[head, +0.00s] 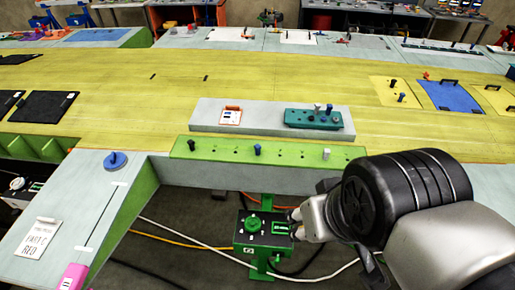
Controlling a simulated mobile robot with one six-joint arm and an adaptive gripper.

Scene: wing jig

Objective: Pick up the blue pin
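A small blue pin (258,149) stands upright in the green rail along the near edge of the wing. Another blue pin (329,109) stands in the teal block on the pale raised plate. I cannot tell from the picture alone which of them the task names. My gripper (295,222) is in the lower right, below and to the right of the green rail, apart from both pins. It is seen small and partly hidden by my wrist, so its fingers are unclear. I see nothing held in it.
The green rail (220,152) also carries a dark pin (191,144) and a grey pin (326,153). A green box with a knob (254,224) stands below, close to my gripper. A blue disc (115,160) sits at left. Cables cross the floor.

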